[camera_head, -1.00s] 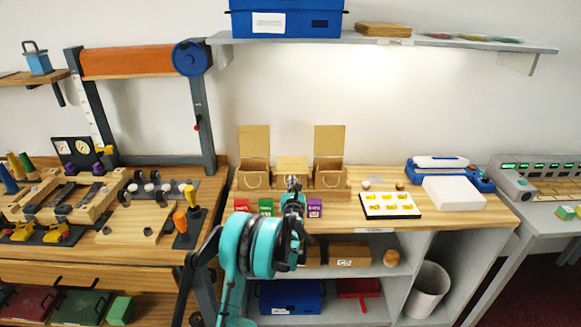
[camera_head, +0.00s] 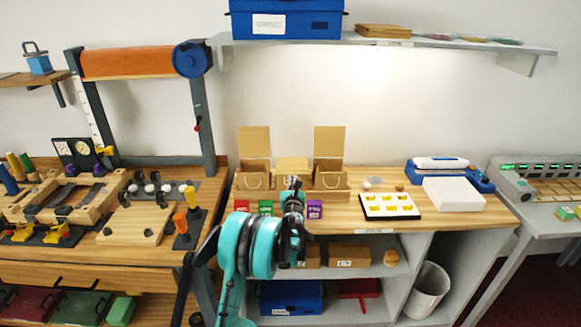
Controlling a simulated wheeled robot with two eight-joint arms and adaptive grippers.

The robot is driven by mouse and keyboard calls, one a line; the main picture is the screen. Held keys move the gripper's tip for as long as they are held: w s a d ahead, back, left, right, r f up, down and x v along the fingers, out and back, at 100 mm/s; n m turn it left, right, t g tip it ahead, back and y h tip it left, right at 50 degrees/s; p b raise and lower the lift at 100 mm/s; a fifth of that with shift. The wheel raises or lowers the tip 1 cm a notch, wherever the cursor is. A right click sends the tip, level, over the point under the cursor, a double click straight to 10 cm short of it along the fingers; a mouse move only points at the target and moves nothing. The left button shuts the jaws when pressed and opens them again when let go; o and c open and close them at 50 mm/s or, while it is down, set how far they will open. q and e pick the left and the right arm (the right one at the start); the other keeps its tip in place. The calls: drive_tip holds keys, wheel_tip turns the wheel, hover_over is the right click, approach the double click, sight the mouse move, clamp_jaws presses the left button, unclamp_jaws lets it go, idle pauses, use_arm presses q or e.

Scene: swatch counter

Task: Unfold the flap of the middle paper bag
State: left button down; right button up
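Three brown paper bags stand in a row on the wooden counter. The left bag (camera_head: 255,172) and the right bag (camera_head: 329,172) each have a tall flap standing upright at the back. The middle bag (camera_head: 292,163) shows a flat top, with no upright flap. My teal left arm reaches up from below, and its dark gripper (camera_head: 293,184) is just in front of the middle bag, hiding its lower front. I cannot tell whether the fingers are open or touch the bag. My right gripper is not in view.
Small coloured packets, red (camera_head: 242,205), green (camera_head: 265,207) and purple (camera_head: 314,208), stand in front of the bags. A white board with yellow pieces (camera_head: 390,205) and a white box (camera_head: 453,194) are to the right. A shelf (camera_head: 480,47) hangs above.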

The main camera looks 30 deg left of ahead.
use_arm(q)
drive_tip(key=shift+r, duration=0.1)
drive_tip(key=shift+r+p, duration=0.75)
drive_tip(key=shift+r, duration=0.55)
drive_tip(key=shift+w+a+r+p, duration=0.15)
drive_tip(key=shift+w+r+p, duration=0.1)
drive_tip(key=shift+r+p, duration=0.4)
drive_tip(key=shift+w+a+r+p, duration=0.2)
drive_tip(key=shift+r+p, duration=0.1)
drive_tip(key=shift+r, duration=0.7)
drive_tip(key=shift+w+a+r+p, duration=0.1)
drive_tip(key=shift+w+r+p, duration=0.15)
drive_tip(key=shift+r+p, duration=0.4)
drive_tip(key=shift+w+a+r+p, duration=0.25)
drive_tip(key=shift+w+r, duration=0.1)
drive_tip(key=shift+r, duration=0.2)
drive_tip(key=shift+w+a+r+p, duration=0.2)
drive_tip(key=shift+w+r, duration=0.1)
drive_tip(key=shift+r, duration=0.25)
drive_tip(key=w+a+r+p, duration=0.2)
drive_tip(key=w+a+r, duration=0.2)
drive_tip(key=w, duration=0.4)
drive_tip(key=shift+a+r, duration=0.15)
drive_tip(key=shift+a, duration=0.3)
